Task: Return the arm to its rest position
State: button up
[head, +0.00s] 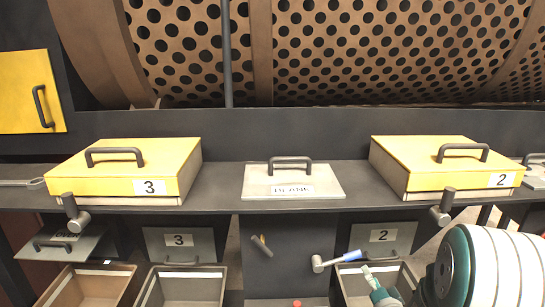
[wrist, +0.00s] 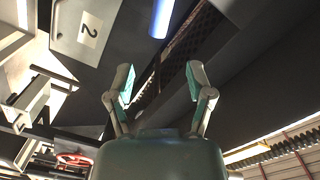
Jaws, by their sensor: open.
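My gripper (wrist: 161,88) is open and empty in the wrist view, its two teal-lined fingers spread apart with nothing between them. In the head view my gripper (head: 372,277) shows only partly at the lower right, in front of the bin under plate 2. My white and teal arm fills the lower right corner and hides what is behind it. A hammer-like tool with a blue handle (head: 346,257) is just above and left of the gripper. Its blue handle (wrist: 162,18) also shows beyond the fingertips in the wrist view, apart from them.
Yellow lidded boxes 3 (head: 125,170) and 2 (head: 447,165) stand on the dark ledge, with a handled BLANK plate (head: 292,181) between them. Below are open bins (head: 182,270) and knob levers (head: 75,213). The perforated drum (head: 380,45) is behind.

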jog(key=s+a+r+n+g+h, duration=0.2)
jog(key=s+a+r+n+g, duration=0.4)
jog(key=r, duration=0.3)
jog(key=s+a+r+n+g, duration=0.2)
jog(key=s+a+g, duration=0.1)
jog(key=s, duration=0.7)
jog(key=s+a+r+n+g+y, duration=0.1)
jog(key=s+a+n+g, duration=0.1)
jog(key=s, duration=0.9)
jog(key=shift+a+r+n+g, duration=0.3)
jog(key=shift+a+r+g, duration=0.1)
jog(key=shift+a+g, duration=0.1)
